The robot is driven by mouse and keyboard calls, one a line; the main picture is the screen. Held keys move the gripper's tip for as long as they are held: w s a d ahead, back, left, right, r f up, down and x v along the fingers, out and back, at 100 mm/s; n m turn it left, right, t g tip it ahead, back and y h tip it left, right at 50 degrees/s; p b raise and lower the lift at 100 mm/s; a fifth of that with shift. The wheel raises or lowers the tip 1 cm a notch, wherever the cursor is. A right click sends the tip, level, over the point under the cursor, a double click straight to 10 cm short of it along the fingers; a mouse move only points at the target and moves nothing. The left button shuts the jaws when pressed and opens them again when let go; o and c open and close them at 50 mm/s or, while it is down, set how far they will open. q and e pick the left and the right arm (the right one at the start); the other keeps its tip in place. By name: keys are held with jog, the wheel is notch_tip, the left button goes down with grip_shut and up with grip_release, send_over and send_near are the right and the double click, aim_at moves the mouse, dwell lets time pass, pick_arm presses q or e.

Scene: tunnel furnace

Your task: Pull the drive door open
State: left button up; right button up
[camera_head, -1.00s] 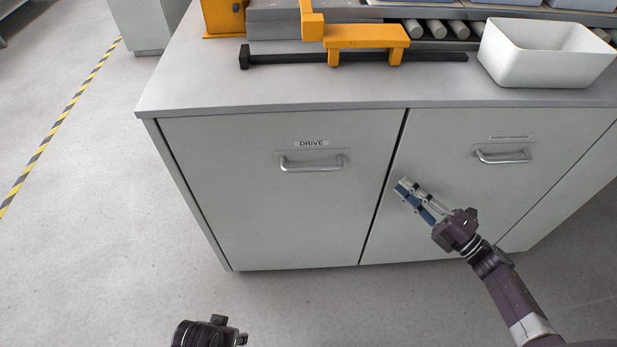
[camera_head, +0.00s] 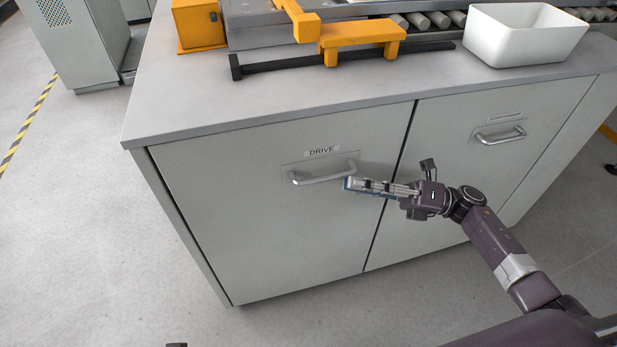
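The drive door (camera_head: 270,235) is the left grey panel of the cabinet, with a label reading DRIVE, and it looks closed. Its metal bar handle (camera_head: 323,174) is near the top of the door. My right gripper (camera_head: 352,184) reaches in from the right, its fingers pointing left. The fingertips are just below and right of the handle's right end; I cannot tell whether they touch it. The fingers look close together, seen edge-on, and the gap between them is hidden. Of my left arm, at most a small dark bit shows at the bottom edge.
A second door (camera_head: 470,160) with its own handle (camera_head: 500,134) is to the right. On the worktop stand a white bin (camera_head: 525,42), an orange bracket (camera_head: 362,38) and a black bar (camera_head: 270,66). The floor (camera_head: 110,230) left of the cabinet is clear.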

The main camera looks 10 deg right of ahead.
aim_at(324, 179)
pick_arm(q)
notch_tip(324, 179, down, 4)
jog(key=shift+s+d+r+p, duration=0.1)
jog(key=shift+r+p, duration=0.15)
jog(key=shift+p, duration=0.25)
pick_arm(e)
jog(key=x, duration=0.7)
jog(key=shift+w+a, duration=0.1)
jog(key=shift+a, duration=0.15)
jog(key=shift+c, duration=0.5)
grip_shut()
